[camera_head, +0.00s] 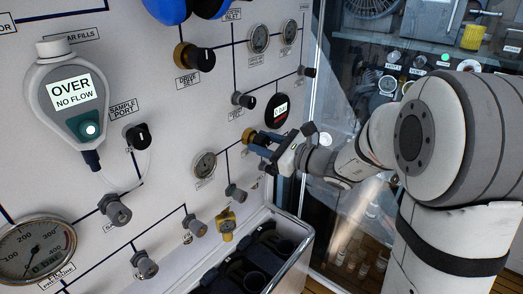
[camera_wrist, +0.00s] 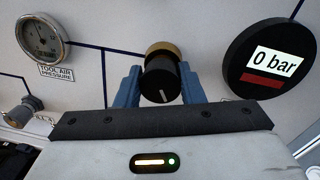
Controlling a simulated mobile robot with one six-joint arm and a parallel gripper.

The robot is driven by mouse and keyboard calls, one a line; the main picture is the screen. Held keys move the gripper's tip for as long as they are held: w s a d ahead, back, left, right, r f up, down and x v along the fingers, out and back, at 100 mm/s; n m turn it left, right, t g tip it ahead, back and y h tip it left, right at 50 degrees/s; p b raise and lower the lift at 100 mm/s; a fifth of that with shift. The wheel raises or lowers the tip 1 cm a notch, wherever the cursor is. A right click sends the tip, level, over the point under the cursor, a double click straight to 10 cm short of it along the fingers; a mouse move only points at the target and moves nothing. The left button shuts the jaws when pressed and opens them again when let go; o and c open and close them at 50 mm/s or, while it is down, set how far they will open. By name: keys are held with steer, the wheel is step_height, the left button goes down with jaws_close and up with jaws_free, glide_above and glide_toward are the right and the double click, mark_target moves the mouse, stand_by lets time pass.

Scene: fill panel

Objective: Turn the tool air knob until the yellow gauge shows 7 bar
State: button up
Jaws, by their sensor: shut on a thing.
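The tool air knob (camera_wrist: 161,82), black with a white mark on a brass collar, stands out from the white panel. Only its brass edge (camera_head: 248,135) shows clearly in the head view. My gripper (camera_head: 259,139) is shut on the knob, one blue finger (camera_wrist: 127,88) on each side in the wrist view. The round gauge (camera_wrist: 42,38) labelled TOOL AIR PRESSURE is at the upper left there, with a pale cream rim and a dark needle pointing up and left. Its numbers are too small to read. It also shows in the head view (camera_head: 204,165).
A black round display (camera_wrist: 272,57) reading "0 bar" sits close right of the knob. Other knobs, gauges and a drive set knob (camera_head: 194,57) cover the panel. An open bin (camera_head: 300,243) with dark cylinders stands below. A glass cabinet is behind my arm.

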steer(key=shift+w+r, duration=0.1)
steer(key=shift+r, duration=0.05)
steer(key=o, duration=0.9)
steer(key=shift+o, duration=0.2)
steer(key=shift+d, duration=0.1)
steer(key=b+v, duration=0.1)
steer(key=v, duration=0.6)
steer(key=shift+s+d, duration=0.25)
steer(key=shift+d, duration=0.05)
stand_by(1.2)
